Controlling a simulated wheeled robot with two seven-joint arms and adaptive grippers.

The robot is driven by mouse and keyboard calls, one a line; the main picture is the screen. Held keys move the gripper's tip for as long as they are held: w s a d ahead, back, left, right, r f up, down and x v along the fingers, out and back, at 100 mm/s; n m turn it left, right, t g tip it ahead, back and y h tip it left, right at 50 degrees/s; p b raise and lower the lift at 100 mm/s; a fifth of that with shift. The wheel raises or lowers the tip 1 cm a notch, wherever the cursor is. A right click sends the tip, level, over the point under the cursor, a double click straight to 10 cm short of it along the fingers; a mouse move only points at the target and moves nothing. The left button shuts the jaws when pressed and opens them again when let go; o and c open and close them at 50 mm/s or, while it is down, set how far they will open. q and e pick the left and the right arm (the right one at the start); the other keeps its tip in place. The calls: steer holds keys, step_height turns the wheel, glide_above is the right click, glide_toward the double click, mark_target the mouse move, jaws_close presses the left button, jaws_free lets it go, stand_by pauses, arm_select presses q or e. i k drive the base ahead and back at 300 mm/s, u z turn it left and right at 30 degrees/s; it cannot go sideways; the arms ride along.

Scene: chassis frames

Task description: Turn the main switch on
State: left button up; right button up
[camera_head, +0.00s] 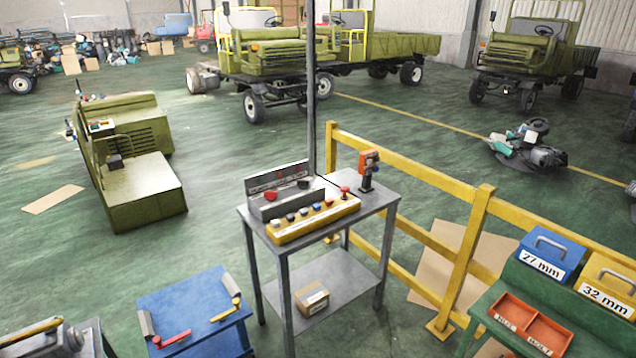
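A grey metal table (376,203) stands in the middle of the camera_head view. On it lies a control panel with a grey box (285,204) at the back and a yellow button strip (290,234) in front. The grey box carries a red knob (270,196) on the left and a dark knob (303,184) on the right. Neither of my grippers is in view.
An orange device (369,161) stands at the table's back right, near a tall thin pole (312,90). A yellow railing (463,265) runs behind. A blue table (195,303) stands to the left. Blue and yellow cases and a red tray (520,322) are at right.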

mark_target(270, 196)
steer(key=z, duration=0.2)
steer(key=i, duration=1.65)
steer(key=u, duration=0.55)
